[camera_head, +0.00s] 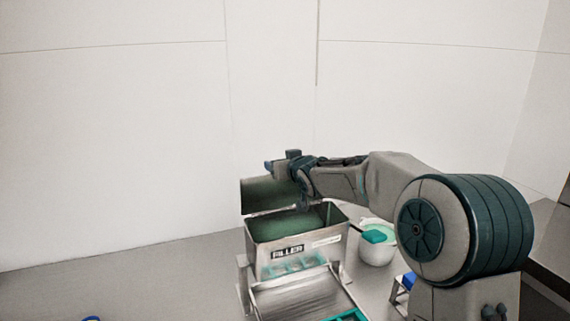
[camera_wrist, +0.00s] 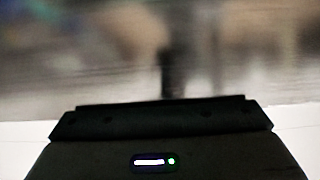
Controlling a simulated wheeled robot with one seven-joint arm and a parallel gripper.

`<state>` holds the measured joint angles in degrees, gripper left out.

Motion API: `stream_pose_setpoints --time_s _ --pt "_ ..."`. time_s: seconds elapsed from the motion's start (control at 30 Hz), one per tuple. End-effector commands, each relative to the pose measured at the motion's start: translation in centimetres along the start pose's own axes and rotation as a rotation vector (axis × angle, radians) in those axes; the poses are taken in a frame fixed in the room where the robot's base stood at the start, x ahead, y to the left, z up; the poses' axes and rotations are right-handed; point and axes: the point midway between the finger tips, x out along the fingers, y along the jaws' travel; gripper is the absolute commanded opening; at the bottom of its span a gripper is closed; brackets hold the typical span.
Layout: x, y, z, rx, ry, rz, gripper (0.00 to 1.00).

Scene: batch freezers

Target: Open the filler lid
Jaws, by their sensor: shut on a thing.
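The filler (camera_head: 290,247) is a metal box labelled FILLER, with its mouth open and a green interior showing. Its lid (camera_head: 256,197) is raised and tilted up at the back left of the box, its greenish inner face visible. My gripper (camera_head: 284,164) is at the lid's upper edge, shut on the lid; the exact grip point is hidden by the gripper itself. In the wrist view a blurred metallic surface fills the top, with a dark upright shape (camera_wrist: 173,65) in the middle that I cannot identify.
A white pot (camera_head: 375,250) with a teal item on it stands right of the filler. A metal tray (camera_head: 300,295) slopes in front of it. A blue item (camera_head: 408,281) lies near my arm. The wall behind is plain, and the grey surface at left is mostly clear.

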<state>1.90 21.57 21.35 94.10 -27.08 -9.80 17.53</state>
Motion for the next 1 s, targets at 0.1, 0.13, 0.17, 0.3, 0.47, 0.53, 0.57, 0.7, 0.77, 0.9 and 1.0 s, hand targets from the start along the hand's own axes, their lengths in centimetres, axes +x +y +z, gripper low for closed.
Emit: stream_pose_setpoints --time_s 0.1,0.13,0.17,0.3,0.47,0.53,0.57,0.7,0.77,0.9,1.0 --pt "0.3 -0.1 1.4 0.001 -0.027 -0.002 0.32" --pt "0.3 -0.1 1.4 0.0 -0.027 -0.002 0.32" --pt "0.3 -0.1 1.5 0.0 -0.027 -0.002 0.32" --pt "0.3 -0.1 1.5 0.0 -0.027 -0.002 0.32" --pt "0.3 0.0 1.5 0.0 -0.027 -0.001 0.32" --pt "0.3 0.0 1.5 0.0 -0.027 -0.001 0.78" --pt "0.3 0.0 1.5 0.0 -0.027 -0.001 0.86" --pt "0.3 0.0 1.5 0.0 -0.027 -0.001 0.95" --pt "0.3 0.0 1.5 0.0 -0.027 -0.001 0.95" --pt "0.2 0.0 0.9 -0.002 -0.017 -0.001 0.95" --pt "0.0 0.0 0.4 -0.002 -0.016 0.0 0.95"
